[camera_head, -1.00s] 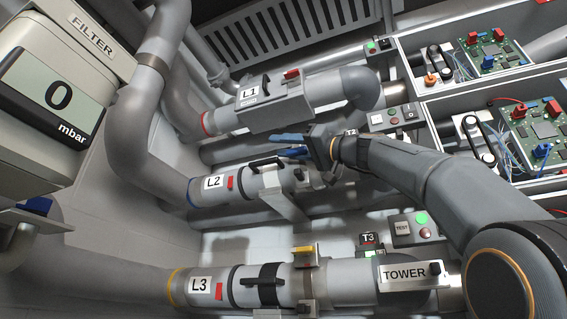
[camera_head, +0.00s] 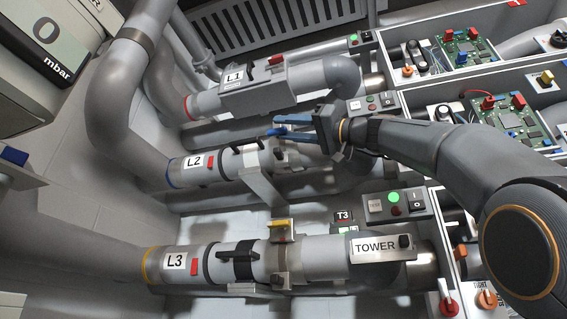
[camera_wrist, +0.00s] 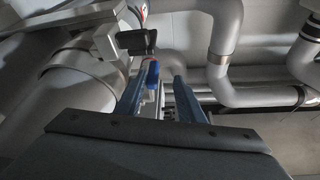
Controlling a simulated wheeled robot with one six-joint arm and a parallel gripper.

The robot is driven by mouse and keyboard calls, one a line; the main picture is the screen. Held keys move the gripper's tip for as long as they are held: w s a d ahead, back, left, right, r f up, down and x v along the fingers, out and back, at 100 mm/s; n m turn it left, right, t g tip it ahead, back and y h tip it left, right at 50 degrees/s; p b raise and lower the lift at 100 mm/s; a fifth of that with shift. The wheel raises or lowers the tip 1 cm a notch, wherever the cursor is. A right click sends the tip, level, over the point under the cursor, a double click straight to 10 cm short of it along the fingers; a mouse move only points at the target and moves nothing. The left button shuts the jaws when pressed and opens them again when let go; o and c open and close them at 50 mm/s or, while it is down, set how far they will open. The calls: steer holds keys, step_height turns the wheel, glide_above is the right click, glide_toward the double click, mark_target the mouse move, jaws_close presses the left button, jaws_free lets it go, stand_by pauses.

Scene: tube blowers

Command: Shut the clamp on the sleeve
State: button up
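My gripper (camera_head: 285,127) is at the L2 pipe (camera_head: 228,163), its two blue fingers spread and pointing left. A small blue lever end lies between or just beyond the fingers; in the wrist view the blue lever (camera_wrist: 152,72) shows between them, apart from the right finger. I cannot tell whether it touches the left one. A black handle (camera_head: 243,145) stands on the grey L2 sleeve, left of the fingertips; it also shows in the wrist view (camera_wrist: 137,40). L1 has a red lever (camera_head: 275,60).
A grey bracket (camera_head: 262,188) stands in front of the L2 pipe. The L1 housing (camera_head: 258,92) is close above my gripper. Switch boxes (camera_head: 374,103) and open electronics trays (camera_head: 470,75) are at the right. The TOWER plate (camera_head: 382,249) is lower right.

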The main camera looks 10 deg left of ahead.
steer(key=b+v, duration=0.6)
steer(key=v, duration=0.3)
steer(key=shift+w, duration=0.25)
stand_by(0.7)
stand_by(0.7)
